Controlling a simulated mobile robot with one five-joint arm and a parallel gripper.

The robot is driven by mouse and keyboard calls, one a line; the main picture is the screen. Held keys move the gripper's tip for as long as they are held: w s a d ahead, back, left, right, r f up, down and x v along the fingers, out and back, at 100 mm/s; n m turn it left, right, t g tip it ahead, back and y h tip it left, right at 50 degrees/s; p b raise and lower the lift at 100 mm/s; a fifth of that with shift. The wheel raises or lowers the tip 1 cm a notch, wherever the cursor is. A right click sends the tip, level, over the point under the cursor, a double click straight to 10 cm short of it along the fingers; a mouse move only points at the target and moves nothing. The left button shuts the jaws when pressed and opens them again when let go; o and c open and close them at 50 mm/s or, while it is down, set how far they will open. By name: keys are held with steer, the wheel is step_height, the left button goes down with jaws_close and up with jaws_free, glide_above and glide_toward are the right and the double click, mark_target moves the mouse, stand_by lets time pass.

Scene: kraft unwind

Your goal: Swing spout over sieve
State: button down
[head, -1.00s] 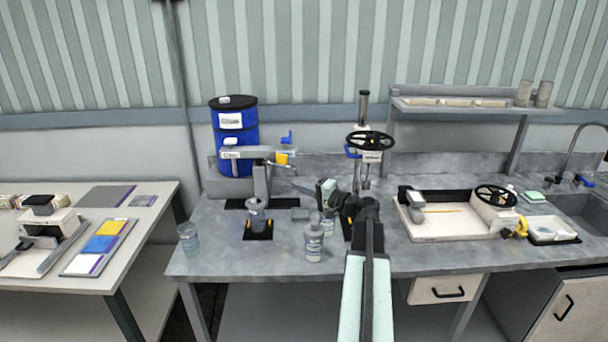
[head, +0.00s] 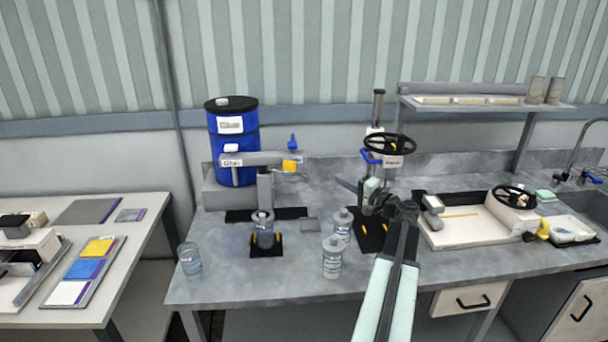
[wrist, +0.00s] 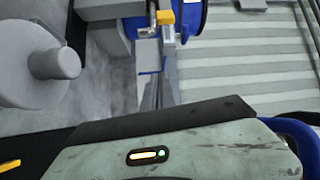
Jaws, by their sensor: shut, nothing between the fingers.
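In the head view, a grey horizontal arm (head: 250,160), apparently the spout, extends right from the front of the blue drum (head: 232,140). A yellow piece (head: 289,166) and a blue lever (head: 293,142) sit at its right end. A clear round vessel (head: 264,230) stands below it on a black mat; I cannot tell if this is the sieve. My gripper (head: 340,183) is shut and empty, right of the yellow piece and apart from it. In the wrist view, the yellow piece (wrist: 165,17) shows beyond my fingers (wrist: 155,90).
A press with a black handwheel (head: 389,145) stands just behind and right of my gripper. Lidded jars (head: 332,258) stand at the front, and a clear beaker (head: 190,260) at the left front corner. A white tray unit (head: 465,235) is right. The left front of the bench is mostly clear.

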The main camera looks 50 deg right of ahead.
steer(key=w, duration=1.1)
steer(key=shift+s+a+f, duration=0.1)
steer(key=shift+s+a, duration=0.15)
steer(key=shift+a, duration=0.4)
steer(key=shift+s+a+r, duration=0.1)
steer(key=shift+s+a, duration=0.2)
steer(key=shift+a, duration=0.35)
steer(key=shift+s+a+f, duration=0.1)
steer(key=shift+s+a, duration=0.15)
steer(key=shift+a, duration=0.4)
